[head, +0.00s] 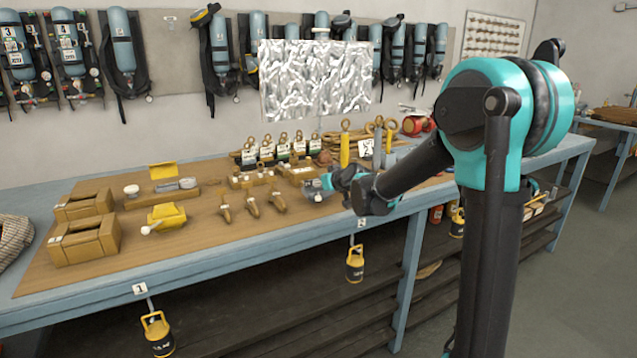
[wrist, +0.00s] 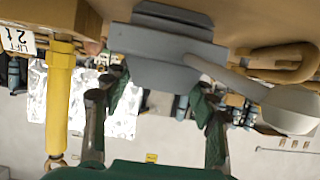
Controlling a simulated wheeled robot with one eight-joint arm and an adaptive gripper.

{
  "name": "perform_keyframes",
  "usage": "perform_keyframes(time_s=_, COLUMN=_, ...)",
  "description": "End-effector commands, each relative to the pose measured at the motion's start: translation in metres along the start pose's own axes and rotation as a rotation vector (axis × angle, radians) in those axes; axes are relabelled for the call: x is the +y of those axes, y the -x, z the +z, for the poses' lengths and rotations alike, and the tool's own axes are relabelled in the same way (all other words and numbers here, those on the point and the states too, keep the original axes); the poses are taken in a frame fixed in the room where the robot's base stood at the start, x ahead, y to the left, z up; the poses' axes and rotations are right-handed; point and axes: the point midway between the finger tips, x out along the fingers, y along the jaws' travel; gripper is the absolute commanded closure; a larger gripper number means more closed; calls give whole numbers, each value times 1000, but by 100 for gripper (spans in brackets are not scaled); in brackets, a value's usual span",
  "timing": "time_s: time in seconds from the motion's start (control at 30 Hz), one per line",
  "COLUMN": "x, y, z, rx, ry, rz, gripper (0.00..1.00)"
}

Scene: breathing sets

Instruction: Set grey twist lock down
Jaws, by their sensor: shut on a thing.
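The grey twist lock (wrist: 165,68) is a grey block with a lever ending in a white knob (wrist: 290,108), seen in the wrist view. My gripper (wrist: 160,88) has its dark fingers on either side of the block and is shut on it. In the head view, my gripper (head: 336,180) is low over the wooden bench top's front edge, with the grey twist lock (head: 312,186) just left of it, partly hidden. The block is close to the brown bench surface; I cannot tell whether it touches.
Several brass pieces (head: 253,205) lie left of my gripper. A yellow twist lock (head: 167,215) and brown boxes (head: 84,241) stand farther left. Yellow cylinders (head: 344,150) and tagged eyebolts (head: 266,148) stand behind. Bare bench top (head: 215,245) shows at the front.

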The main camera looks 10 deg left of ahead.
Motion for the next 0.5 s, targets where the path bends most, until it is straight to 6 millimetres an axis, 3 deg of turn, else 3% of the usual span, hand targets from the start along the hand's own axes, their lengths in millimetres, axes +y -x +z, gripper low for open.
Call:
perform_keyframes(time_s=0.3, x=0, y=-1, z=2, rx=1, ry=0, rz=0, gripper=96)
perform_keyframes(time_s=0.33, x=0, y=-1, z=2, rx=0, ry=0, rz=0, gripper=40)
perform_keyframes(time_s=0.5, x=0, y=-1, z=2, rx=0, ry=0, rz=0, gripper=22)
